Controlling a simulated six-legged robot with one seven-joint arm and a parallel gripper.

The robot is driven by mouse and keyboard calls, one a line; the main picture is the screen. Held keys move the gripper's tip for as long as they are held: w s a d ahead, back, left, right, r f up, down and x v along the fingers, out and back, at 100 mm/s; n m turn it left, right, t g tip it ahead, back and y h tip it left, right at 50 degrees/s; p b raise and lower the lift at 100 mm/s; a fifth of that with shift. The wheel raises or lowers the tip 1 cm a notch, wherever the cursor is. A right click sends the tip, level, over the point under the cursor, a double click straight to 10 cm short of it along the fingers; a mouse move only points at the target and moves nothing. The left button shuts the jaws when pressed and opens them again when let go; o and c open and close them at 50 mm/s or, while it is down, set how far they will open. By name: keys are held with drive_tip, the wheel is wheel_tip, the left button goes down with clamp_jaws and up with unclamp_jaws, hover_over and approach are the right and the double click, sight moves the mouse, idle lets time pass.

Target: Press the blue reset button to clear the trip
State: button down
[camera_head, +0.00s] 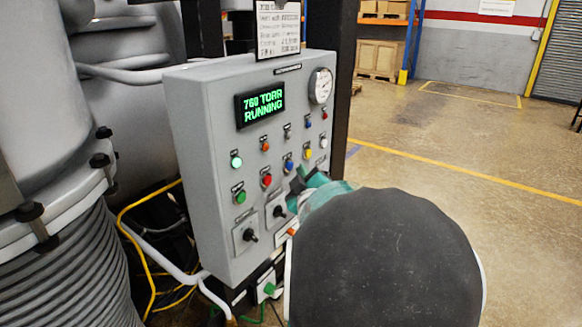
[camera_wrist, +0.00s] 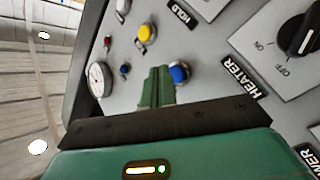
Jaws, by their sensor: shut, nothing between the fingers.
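The blue button (camera_head: 289,165) sits in the lower button row of the grey control panel (camera_head: 215,190). It also shows in the wrist view (camera_wrist: 180,73), round with a metal collar. My gripper (camera_head: 298,182) is shut and empty, its green fingertips close to the panel, just below the blue button in the head view. In the wrist view the fingertips (camera_wrist: 158,72) lie just left of the blue button, slightly overlapping its collar. I cannot tell whether they touch anything. The panel display (camera_head: 260,104) reads "760 TORR RUNNING" in green.
Near the blue button are a yellow button (camera_head: 308,154), a red button (camera_head: 266,180) and a black rotary knob (camera_head: 279,211). A gauge (camera_head: 320,86) is at the panel's top right. Furnace bellows (camera_head: 60,270) stand left. Open floor (camera_head: 480,210) lies right.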

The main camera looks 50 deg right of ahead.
drive_tip(key=s, duration=0.4)
drive_tip(key=shift+s+d, duration=0.2)
drive_tip(key=shift+s, duration=0.2)
idle(0.8)
